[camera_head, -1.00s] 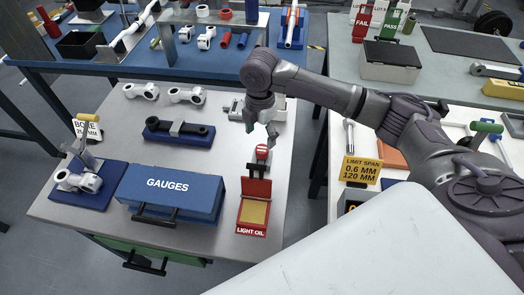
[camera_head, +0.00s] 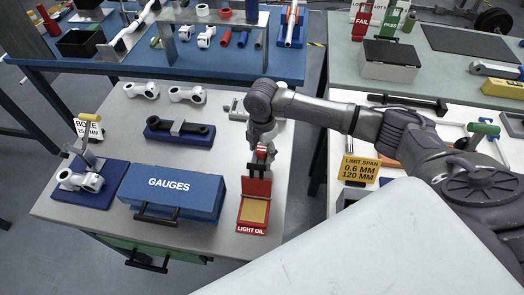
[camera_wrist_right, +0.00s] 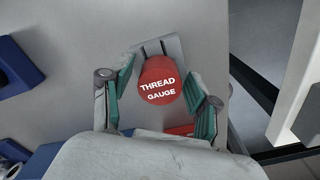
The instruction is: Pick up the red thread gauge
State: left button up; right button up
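The red thread gauge (camera_wrist_right: 161,81) shows in the right wrist view as a round red cap lettered THREAD GAUGE, with a grey piece behind it. My right gripper (camera_wrist_right: 160,92) is open, with one teal-padded finger on each side of the cap. Narrow gaps seem to show between pads and cap. In the head view my right gripper (camera_head: 260,146) is low over the bench, just behind the red LIGHT OIL box. It hides most of the gauge; a bit of red shows below it. My left gripper is not in view.
The open red LIGHT OIL box (camera_head: 256,188) stands close in front of the gripper. The blue GAUGES case (camera_head: 170,192) is left of it. A dark rod on a blue holder (camera_head: 180,130) lies farther left. The bench's right edge is close by.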

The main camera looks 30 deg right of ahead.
aim_at(262, 148)
jog(key=c, duration=0.9)
jog(key=shift+r, duration=0.1)
notch_tip(262, 148, up, 4)
jog(key=shift+r+b, duration=0.1)
jog(key=shift+b, duration=0.35)
jog(key=s+d+r, duration=0.2)
jog(key=d, duration=0.1)
jog(key=s+d+r+b, duration=0.1)
jog(key=s+d+r, duration=0.1)
jog(key=d, duration=0.1)
jog(key=s+d+r, duration=0.2)
jog(key=d, duration=0.1)
jog(key=shift+s+d+r, duration=0.3)
